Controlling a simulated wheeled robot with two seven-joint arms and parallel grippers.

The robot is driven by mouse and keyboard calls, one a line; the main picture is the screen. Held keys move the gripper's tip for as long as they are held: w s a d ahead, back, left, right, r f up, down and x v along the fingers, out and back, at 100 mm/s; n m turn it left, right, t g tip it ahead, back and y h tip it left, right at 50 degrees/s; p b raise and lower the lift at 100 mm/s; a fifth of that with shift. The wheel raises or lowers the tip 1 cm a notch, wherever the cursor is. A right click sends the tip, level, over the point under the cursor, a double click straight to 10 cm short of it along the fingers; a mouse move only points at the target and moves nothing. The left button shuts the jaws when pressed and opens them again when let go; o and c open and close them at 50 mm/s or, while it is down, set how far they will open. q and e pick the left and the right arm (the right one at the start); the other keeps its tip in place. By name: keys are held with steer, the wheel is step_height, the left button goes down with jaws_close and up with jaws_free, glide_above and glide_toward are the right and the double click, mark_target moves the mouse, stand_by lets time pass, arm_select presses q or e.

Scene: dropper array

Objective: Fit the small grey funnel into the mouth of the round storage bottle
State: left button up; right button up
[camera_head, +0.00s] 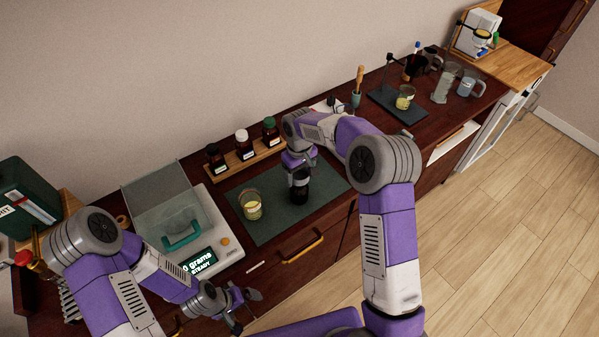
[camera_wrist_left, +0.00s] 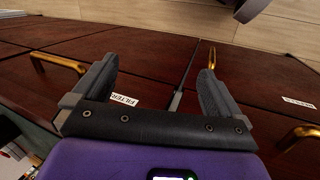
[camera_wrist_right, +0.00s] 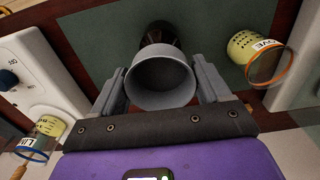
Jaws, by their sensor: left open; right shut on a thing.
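The small grey funnel (camera_wrist_right: 160,78) is between the fingers of my right gripper (camera_head: 299,172), its wide opening toward the wrist camera. My right gripper is shut on it. The dark round bottle (camera_head: 301,192) stands upright on the green mat below that gripper. Part of the bottle (camera_wrist_right: 159,35) shows behind the funnel in the right wrist view. The funnel hides the bottle's mouth, so I cannot tell whether the funnel's stem is inside. My left gripper (camera_head: 238,301) is open and empty, in front of the drawer fronts; its spread fingers show in the left wrist view (camera_wrist_left: 155,78).
A glass jar with yellow contents (camera_head: 250,205) stands on the green mat (camera_head: 267,228), left of the bottle. A wooden rack (camera_head: 245,158) with dark capped bottles is behind. A scale (camera_head: 212,232) stands left. A second yellow jar (camera_head: 404,98) is at the right.

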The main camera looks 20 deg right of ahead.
mark_target(299, 178)
steer(key=o, duration=1)
steer(key=shift+f, duration=0.1)
steer(key=shift+c, duration=0.2)
step_height(299, 178, up, 8)
steer(key=shift+f, duration=0.15)
